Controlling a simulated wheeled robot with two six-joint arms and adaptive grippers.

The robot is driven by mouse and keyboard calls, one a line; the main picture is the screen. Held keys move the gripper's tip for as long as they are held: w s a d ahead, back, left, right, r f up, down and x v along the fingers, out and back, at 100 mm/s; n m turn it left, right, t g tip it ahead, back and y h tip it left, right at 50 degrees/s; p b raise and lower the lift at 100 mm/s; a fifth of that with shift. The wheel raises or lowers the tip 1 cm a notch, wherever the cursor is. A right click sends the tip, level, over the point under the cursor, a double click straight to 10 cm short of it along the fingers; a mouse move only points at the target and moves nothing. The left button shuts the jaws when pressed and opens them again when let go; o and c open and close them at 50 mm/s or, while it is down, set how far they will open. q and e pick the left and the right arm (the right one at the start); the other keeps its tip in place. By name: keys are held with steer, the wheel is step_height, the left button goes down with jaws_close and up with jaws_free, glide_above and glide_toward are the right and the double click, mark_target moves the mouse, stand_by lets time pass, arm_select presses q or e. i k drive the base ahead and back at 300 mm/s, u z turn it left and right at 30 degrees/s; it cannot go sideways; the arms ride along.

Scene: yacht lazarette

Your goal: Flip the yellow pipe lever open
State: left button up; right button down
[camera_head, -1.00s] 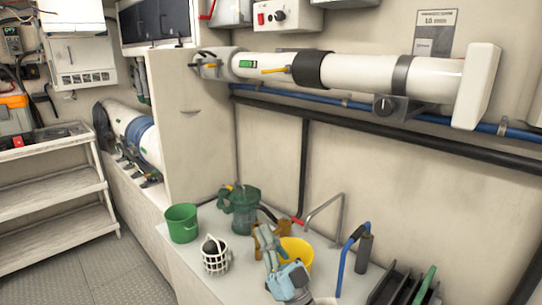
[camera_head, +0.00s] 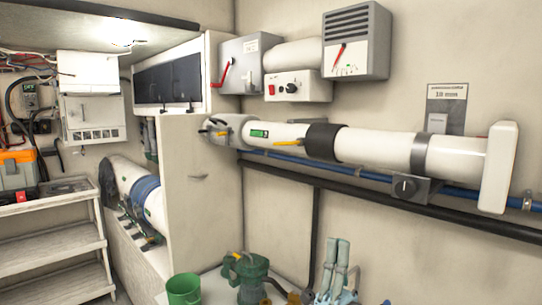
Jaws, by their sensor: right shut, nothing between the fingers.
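A thick white pipe (camera_head: 378,150) runs along the right wall. A yellow lever (camera_head: 297,141) lies nearly along the pipe, just left of its black sleeve (camera_head: 322,141). My right gripper (camera_head: 337,260), with light blue fingers, is low at the bottom of the view, well below the pipe and apart from both yellow parts. Its fingers point up, shut and empty. My left gripper is out of view.
A green bucket (camera_head: 184,289) and a green pump (camera_head: 246,275) stand on the bench.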

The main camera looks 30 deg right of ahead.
mark_target(300, 141)
steer(key=i, duration=0.85)
